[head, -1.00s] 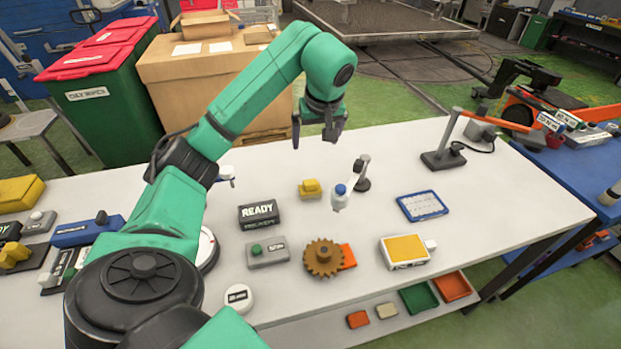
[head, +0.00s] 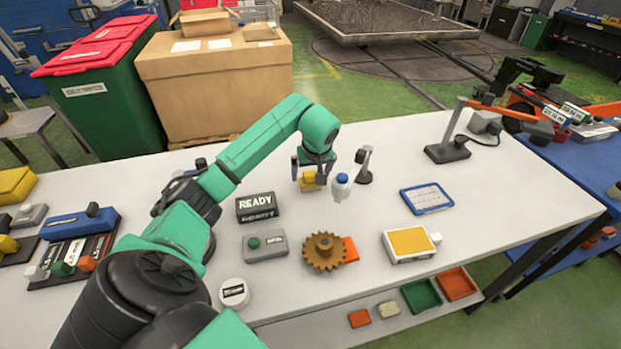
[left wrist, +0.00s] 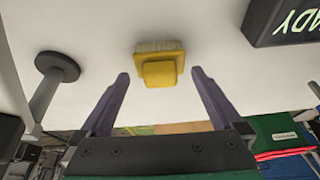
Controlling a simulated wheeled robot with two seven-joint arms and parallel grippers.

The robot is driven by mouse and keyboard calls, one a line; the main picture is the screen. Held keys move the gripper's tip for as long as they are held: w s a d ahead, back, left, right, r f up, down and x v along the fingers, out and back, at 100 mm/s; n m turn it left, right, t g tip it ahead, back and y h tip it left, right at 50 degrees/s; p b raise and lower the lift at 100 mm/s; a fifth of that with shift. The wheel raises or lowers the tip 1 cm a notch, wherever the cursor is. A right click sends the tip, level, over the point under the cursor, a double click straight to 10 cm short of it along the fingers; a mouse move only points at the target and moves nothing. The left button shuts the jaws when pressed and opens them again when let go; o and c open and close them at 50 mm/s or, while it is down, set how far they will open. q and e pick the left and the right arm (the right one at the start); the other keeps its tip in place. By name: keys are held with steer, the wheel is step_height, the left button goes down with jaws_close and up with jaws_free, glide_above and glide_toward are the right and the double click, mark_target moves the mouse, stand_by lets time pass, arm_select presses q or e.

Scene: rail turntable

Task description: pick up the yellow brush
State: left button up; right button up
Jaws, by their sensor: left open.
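The yellow brush (head: 309,182) lies on the white table in the head view, partly hidden by my left gripper (head: 311,176). In the left wrist view the brush (left wrist: 159,68) has a yellow body and a pale bristle edge. My left gripper (left wrist: 159,82) is open there, with one dark finger to each side of the brush's near part. The brush shows just beyond and between the fingertips, and I see no contact. My right gripper is not in view.
A white bottle with a blue cap (head: 341,187) stands close to the right of the brush, with a small dark stand (head: 364,170) behind it. A black READY sign (head: 257,207) is to the left. A brown gear (head: 324,252) lies in front.

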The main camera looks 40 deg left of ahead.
arm_select(q)
steer(key=shift+x, duration=1.3)
steer(key=c, duration=1.2)
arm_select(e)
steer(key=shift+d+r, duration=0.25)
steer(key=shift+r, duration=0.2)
arm_select(q)
steer(key=shift+r, duration=0.1)
